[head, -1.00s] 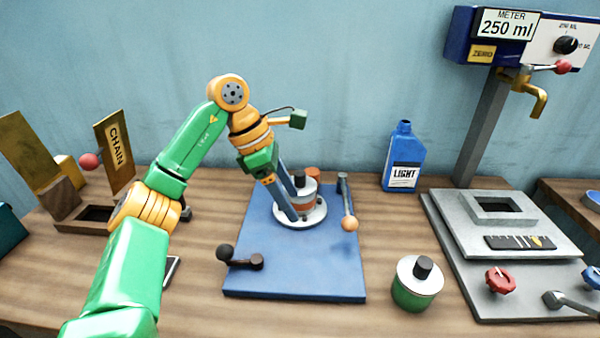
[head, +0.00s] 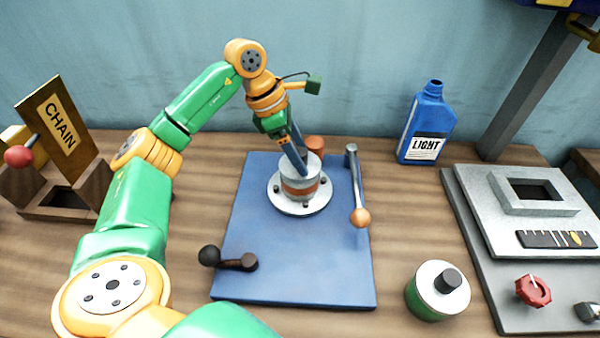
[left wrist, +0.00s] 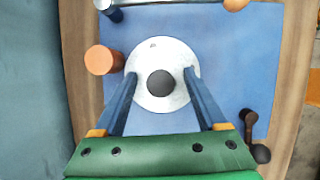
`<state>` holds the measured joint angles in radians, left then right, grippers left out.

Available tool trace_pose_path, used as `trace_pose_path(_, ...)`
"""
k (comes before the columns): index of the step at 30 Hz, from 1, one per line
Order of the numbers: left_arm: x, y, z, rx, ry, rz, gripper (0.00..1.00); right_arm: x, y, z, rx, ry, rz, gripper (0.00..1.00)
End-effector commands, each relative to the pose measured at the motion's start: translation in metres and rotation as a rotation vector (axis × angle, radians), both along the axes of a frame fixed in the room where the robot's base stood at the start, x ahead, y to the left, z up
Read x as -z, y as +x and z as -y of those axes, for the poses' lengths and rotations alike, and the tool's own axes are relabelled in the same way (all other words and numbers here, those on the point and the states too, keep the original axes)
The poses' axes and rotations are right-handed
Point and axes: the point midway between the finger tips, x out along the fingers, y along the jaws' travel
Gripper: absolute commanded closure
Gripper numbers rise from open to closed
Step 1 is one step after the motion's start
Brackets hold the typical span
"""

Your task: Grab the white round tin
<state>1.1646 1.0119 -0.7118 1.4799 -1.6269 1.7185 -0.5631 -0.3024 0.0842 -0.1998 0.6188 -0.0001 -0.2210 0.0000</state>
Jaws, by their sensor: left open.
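The white round tin (head: 313,168), with a copper-coloured band, stands upright on a pale round flange on the blue board (head: 250,230). The left wrist view shows it from above as a pale disc with a dark cap (left wrist: 160,83) at its centre. My left gripper (head: 299,168) reaches down over it. In the left wrist view the fingers (left wrist: 160,77) are apart, one on each side of the dark cap. Whether the fingers touch the tin cannot be told. My right gripper is not in view.
A copper-coloured post (head: 314,145) and a lever with a copper knob (head: 358,190) stand close to the tin. A black-knobbed handle (head: 230,259) is at the board's front left. A green tin with a white lid (head: 437,291) and a blue bottle (head: 426,125) stand to the right.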

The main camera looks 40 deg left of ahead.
Motion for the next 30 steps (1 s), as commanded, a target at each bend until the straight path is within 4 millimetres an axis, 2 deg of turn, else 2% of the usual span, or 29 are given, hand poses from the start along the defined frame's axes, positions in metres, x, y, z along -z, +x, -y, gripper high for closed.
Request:
trace_pose_path(4,0.0000,0.0001,0.0001,0.000,0.000,0.000,0.26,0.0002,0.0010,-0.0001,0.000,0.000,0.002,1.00)
trace_pose_path(5,-0.0001,0.0001,0.0001,0.000,0.000,0.000,0.31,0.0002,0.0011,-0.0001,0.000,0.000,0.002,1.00)
trace_pose_path(12,-0.0004,0.0000,0.0001,0.001,-0.001,0.001,0.96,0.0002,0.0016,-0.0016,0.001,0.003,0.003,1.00)
trace_pose_path(13,-0.0004,0.0000,0.0001,0.000,-0.001,0.001,1.00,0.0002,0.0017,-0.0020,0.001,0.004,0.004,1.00)
trace_pose_path(30,-0.0005,0.0002,-0.0001,0.001,0.000,0.002,1.00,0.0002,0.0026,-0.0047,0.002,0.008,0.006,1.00)
